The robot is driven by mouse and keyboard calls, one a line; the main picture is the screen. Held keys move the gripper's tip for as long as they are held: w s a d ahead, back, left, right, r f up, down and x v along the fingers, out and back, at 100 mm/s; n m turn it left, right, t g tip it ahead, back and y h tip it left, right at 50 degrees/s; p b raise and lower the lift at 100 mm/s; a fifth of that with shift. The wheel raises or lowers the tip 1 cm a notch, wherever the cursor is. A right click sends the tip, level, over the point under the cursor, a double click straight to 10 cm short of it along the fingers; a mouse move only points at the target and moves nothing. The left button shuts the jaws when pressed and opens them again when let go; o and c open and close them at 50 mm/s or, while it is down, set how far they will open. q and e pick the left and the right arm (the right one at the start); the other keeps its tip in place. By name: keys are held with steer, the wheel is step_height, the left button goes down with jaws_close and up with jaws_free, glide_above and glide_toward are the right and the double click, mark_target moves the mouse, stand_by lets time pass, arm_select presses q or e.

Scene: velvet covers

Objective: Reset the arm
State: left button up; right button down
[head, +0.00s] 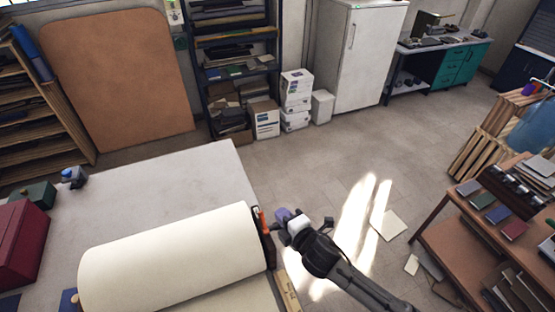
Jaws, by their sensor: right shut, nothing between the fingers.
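My right arm comes in from the lower right. Its gripper (284,217) is shut and empty, in front of the right end of the big cream roll (165,258), near the table's right edge. The fingertips are small and partly lost against the dark and orange end fitting of the roll, so I cannot tell whether they touch it. My left gripper is not in view.
A pale table (140,190) fills the lower left, with a dark red box (18,240) on it. A wooden shelf unit (440,225) with small books stands at the right. The floor (330,160) between is mostly clear, with loose sheets (388,224).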

steer(key=s+d+r+m+g+h, duration=0.2)
steer(key=s+d+r+m+h, duration=0.25)
steer(key=m, duration=0.45)
steer(key=s+d+r+m+g+h, duration=0.1)
steer(key=s+d+r+m+h, duration=0.2)
steer(key=s+d+m, duration=0.4)
steer(key=s+d+f+m+g, duration=0.1)
steer(key=s+f+g, duration=0.1)
steer(key=s+f, duration=0.3)
steer(key=s+d+f+m+g+p, duration=0.1)
steer(key=s+f, duration=0.5)
steer(key=s, duration=0.6)
steer(key=s+d+f+m+g, duration=0.3)
steer(key=s+f+g, duration=0.1)
steer(key=s, duration=0.5)
steer(key=shift+s+d+f+p, duration=0.15)
steer(key=shift+s+f+p, duration=0.2)
steer(key=shift+f, duration=0.45)
